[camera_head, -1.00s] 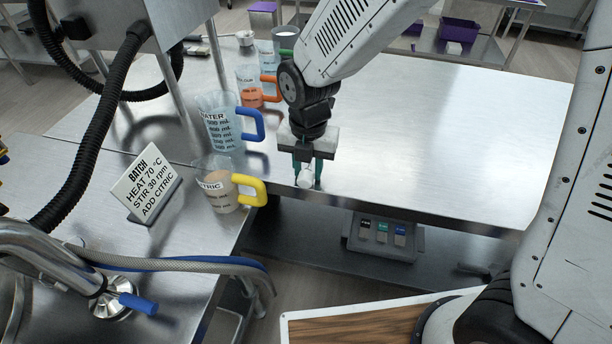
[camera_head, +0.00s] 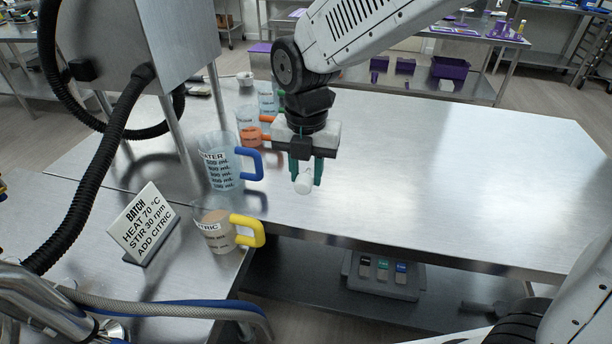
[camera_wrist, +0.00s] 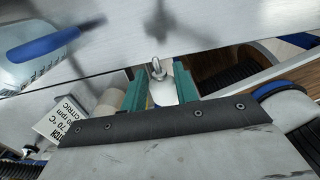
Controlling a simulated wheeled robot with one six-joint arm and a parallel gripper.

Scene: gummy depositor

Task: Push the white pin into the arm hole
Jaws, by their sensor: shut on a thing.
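The white pin (camera_head: 304,182) is held between the green fingers of my gripper (camera_head: 306,172), above the front part of the steel table. In the wrist view the pin (camera_wrist: 163,90) sits between the green fingers, with a small metal ring or eye at its far end. My gripper is shut on it and hangs in the air, apart from the jugs. I cannot make out the arm hole in either view.
Jugs with blue (camera_head: 251,163), yellow (camera_head: 249,231) and orange (camera_head: 256,134) handles stand to the left of my gripper. A batch sign (camera_head: 143,222) stands at lower left. A button box (camera_head: 384,275) is below the table edge. The table's right side (camera_head: 450,170) is clear.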

